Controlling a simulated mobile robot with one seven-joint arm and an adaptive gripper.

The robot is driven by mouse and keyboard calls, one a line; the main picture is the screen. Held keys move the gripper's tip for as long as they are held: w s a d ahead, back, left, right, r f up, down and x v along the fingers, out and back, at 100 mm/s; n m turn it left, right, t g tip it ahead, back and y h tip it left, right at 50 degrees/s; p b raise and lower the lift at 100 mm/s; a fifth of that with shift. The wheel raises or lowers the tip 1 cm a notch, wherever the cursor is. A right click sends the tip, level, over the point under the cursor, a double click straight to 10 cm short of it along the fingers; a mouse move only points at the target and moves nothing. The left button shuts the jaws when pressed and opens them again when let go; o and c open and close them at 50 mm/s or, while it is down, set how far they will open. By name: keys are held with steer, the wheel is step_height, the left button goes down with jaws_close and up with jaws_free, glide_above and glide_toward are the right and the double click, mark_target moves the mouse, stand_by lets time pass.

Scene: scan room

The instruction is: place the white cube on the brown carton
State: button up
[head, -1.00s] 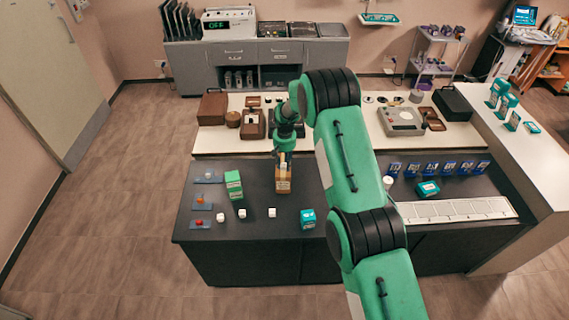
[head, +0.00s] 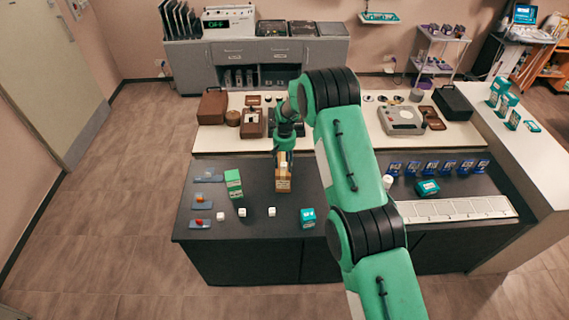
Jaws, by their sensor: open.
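The brown carton (head: 284,184) stands upright on the dark counter, left of my arm. A small white cube (head: 284,165) shows at the top of the carton and appears to rest on it. My gripper (head: 284,158) is open, pointing down right over the carton's top, with its fingers close around or just above this cube. The fingertips are small and partly merge with the cube, so I cannot tell whether they touch it. Other white cubes stand on the counter in front: a left one (head: 220,216), a middle one (head: 242,212) and a right one (head: 272,212).
A green carton (head: 233,183) stands left of the brown carton, and a teal box (head: 308,218) stands at the front right. Blue trays with small items (head: 200,223) line the left edge. A white segmented strip (head: 455,210) lies right of my arm. The counter's front middle is mostly clear.

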step_height(320, 180, up, 12)
steer(key=b, duration=0.1)
steer(key=shift+r+b, duration=0.15)
steer(key=shift+b, duration=0.25)
stand_by(0.4)
stand_by(0.7)
step_height(320, 180, up, 19)
steer(key=t, duration=0.1)
glide_above(285, 164)
steer(key=s+d, duration=0.5)
steer(key=s, duration=0.2)
steer(key=s+d+r+t, duration=0.1)
steer(key=s+d+r, duration=0.2)
steer(key=s+r, duration=0.4)
steer(key=s+d+r+t, duration=0.1)
steer(key=s+d+r, duration=0.1)
steer(key=s+r, duration=0.5)
steer(key=s+d+r+m+t, duration=0.15)
steer(key=s+r, duration=0.25)
steer(key=s, duration=0.4)
steer(key=s+d+r+g, duration=0.1)
steer(key=s+d+r, duration=0.2)
steer(key=s, duration=0.5)
steer(key=s+d+f+t, duration=0.1)
steer(key=s, duration=0.9)
steer(key=s+d+f+t, duration=0.1)
steer(key=s, duration=0.9)
steer(key=shift+d, duration=0.4)
